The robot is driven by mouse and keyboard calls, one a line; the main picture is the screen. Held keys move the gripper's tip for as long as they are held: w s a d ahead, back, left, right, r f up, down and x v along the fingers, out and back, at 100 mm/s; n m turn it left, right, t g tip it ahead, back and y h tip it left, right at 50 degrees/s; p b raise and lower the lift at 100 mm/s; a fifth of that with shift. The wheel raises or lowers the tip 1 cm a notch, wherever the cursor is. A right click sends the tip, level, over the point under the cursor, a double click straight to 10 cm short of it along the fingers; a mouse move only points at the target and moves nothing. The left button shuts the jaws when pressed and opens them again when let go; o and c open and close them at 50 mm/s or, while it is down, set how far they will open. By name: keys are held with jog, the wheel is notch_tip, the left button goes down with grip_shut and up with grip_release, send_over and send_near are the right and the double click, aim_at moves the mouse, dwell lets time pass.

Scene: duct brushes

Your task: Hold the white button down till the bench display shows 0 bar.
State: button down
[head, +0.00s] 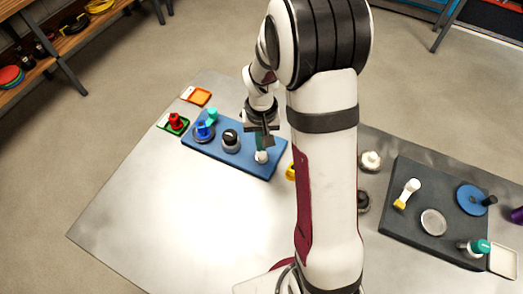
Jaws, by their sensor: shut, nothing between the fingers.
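The white button (261,157) is near the right end of a blue panel (215,157) on the metal table. My gripper (260,149) points down at the button from above, its fingers shut and empty. The fingertips are at or just over the button's top. I cannot tell whether the button is pressed in. I cannot make out a bench display or any reading in this view. My arm hides part of the table's middle.
On the blue panel are a black-topped knob (231,140), a blue knob (203,131) and a teal one (211,114). A red part (176,121) sits on a green tray. A dark board (420,245) with several fittings lies right. The table's front left is clear.

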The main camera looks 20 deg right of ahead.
jog(key=shift+f, duration=0.1)
dwell(0.3)
jog(key=shift+f, duration=1.05)
dwell(1.9)
notch_tip(320, 180, up, 7)
jog(key=shift+f, duration=0.15)
dwell(0.4)
